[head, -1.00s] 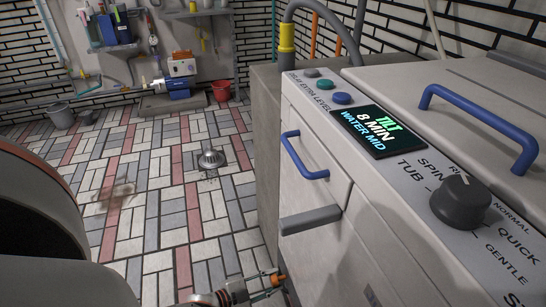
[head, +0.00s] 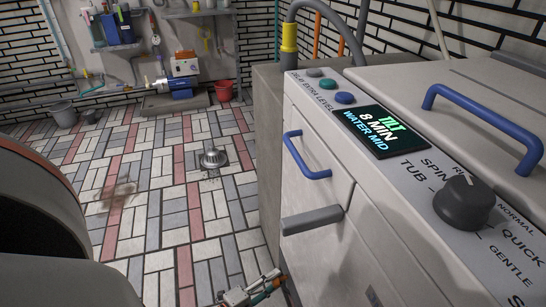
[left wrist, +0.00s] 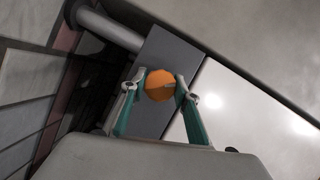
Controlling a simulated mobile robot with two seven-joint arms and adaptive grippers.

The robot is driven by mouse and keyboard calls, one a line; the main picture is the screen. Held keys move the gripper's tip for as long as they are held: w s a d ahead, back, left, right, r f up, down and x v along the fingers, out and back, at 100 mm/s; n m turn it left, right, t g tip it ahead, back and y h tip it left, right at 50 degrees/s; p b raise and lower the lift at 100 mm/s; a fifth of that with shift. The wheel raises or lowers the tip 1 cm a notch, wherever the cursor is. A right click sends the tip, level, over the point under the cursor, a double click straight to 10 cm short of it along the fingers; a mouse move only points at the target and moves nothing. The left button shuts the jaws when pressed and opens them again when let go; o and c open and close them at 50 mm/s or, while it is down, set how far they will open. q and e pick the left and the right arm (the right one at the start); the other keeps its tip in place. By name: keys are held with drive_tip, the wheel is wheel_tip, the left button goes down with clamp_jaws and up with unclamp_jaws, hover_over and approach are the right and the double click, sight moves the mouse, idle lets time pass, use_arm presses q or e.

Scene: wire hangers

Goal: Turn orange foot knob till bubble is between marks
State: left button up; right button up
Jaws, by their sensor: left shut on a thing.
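The orange foot knob (left wrist: 159,84) shows in the left wrist view between the two teal fingers of my left gripper (left wrist: 161,90). The fingers are shut on its sides. In the head view my left gripper (head: 268,287) is low at the bottom edge, beside the foot of the white washing machine (head: 335,245). Only a small bit of orange shows there. The machine's display (head: 379,131) reads TILT, 8 MIN, WATER MID. I cannot make out a bubble or its marks in either view. My right gripper is not in view.
A grey block (head: 267,130) stands along the machine's left side. A metal floor drain (head: 213,158) sits in the tiled floor. A red bucket (head: 223,91), a grey bucket (head: 64,115) and a blue pump (head: 175,87) are by the back wall.

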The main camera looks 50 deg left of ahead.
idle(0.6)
use_arm(q)
drive_tip(key=o, duration=1.1)
drive_tip(key=shift+s, duration=0.1)
drive_tip(key=s+r, duration=0.1)
drive_tip(key=s, duration=1)
drive_tip(key=shift+s, duration=0.4)
drive_tip(key=shift+a+r, duration=0.1)
